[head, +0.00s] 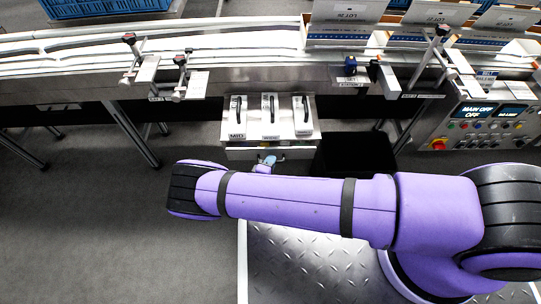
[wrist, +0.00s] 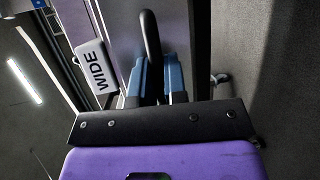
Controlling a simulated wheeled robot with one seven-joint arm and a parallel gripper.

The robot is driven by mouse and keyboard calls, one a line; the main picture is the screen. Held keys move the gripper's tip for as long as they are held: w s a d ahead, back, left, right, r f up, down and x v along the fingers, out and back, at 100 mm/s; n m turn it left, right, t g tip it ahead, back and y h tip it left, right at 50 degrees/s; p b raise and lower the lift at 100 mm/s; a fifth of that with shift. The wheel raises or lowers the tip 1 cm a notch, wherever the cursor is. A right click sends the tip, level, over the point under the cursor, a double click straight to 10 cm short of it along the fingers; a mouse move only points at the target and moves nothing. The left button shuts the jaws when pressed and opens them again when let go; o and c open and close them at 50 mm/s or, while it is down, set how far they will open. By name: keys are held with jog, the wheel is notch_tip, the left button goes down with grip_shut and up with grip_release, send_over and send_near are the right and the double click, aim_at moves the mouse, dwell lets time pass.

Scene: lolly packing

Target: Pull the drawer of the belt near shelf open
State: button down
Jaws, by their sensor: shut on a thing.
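The near shelf (head: 229,137) sits below the belt, and its drawer (head: 238,154) shows as a pale front just under it. My gripper (head: 266,162) is at the middle of the drawer front, partly hidden by my purple arm in the head view. In the wrist view, the blue fingers of my gripper (wrist: 159,82) are shut on the dark curved drawer handle (wrist: 150,35), one finger on each side. The drawer looks close under the shelf; I cannot tell whether it stands out at all.
Three white blocks with black handles stand on the shelf, including the MID block (head: 237,118); the WIDE block (wrist: 96,68) shows in the wrist view. A black bin (head: 355,153) is right of the drawer. The control panel (head: 490,118) is further right. Open floor (head: 100,220) lies left.

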jog(key=s, duration=1.2)
jog(key=shift+s+a, duration=0.15)
jog(key=c, duration=1.5)
grip_release()
jog(key=shift+o, duration=0.2)
